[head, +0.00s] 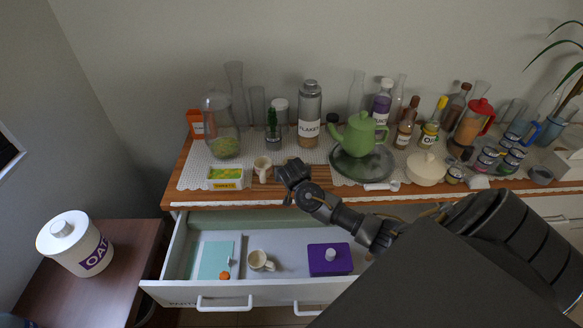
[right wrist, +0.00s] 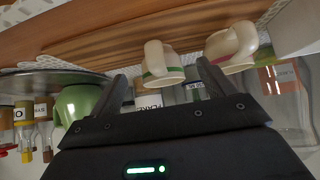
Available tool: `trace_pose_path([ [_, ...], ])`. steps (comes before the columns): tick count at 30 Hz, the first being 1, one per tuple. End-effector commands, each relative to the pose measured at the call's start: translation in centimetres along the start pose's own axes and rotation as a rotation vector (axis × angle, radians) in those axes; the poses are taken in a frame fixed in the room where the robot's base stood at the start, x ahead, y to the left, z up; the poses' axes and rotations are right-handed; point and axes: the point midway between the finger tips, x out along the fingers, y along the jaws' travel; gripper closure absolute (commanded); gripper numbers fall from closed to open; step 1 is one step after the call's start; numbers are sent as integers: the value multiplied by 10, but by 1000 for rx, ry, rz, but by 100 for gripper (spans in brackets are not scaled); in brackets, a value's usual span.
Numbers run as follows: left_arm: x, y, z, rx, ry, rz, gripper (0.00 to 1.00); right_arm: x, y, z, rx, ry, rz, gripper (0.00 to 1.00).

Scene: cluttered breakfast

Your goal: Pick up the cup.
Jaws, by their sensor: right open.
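Several cream cups are in view. In the right wrist view a cup with a green band (right wrist: 165,66) stands just beyond and between my fingers, its handle towards the camera. A cup with a red band (right wrist: 230,50) is beside it, right of the right-hand finger. In the head view one cream cup (head: 262,167) stands on the counter, left of my right gripper (head: 290,172); my gripper largely hides the area behind it. Another cream cup (head: 260,261) is in the open drawer. My right gripper, also in the wrist view (right wrist: 163,72), is open and empty. My left gripper is out of view.
The open drawer (head: 215,290) holds a purple box (head: 330,259). Bottles and jars crowd the counter's right.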

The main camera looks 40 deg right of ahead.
Motion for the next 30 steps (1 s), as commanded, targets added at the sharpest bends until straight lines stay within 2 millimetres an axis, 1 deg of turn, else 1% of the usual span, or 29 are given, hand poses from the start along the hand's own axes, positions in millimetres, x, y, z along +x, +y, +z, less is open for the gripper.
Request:
trace_pose_path([
  [1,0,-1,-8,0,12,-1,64,0,0,0,-1,0,-1,18],
  [4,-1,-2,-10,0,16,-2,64,2,-1,-1,-1,-1,-1,18],
  [8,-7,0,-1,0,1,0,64,16,0,-2,1,-3,-1,18],
  [12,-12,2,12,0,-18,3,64,37,1,-2,-1,-3,0,18],
  [15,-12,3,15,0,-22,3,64,47,1,-2,-2,-1,-1,18],
  [18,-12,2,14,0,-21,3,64,52,1,-2,-1,-1,-1,18],
  [24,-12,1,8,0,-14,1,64,52,1,-2,-2,0,-2,18],
  [25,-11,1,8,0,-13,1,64,52,1,-2,-2,0,-2,20],
  [30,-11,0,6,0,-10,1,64,52,1,-2,-2,0,-2,42],
])
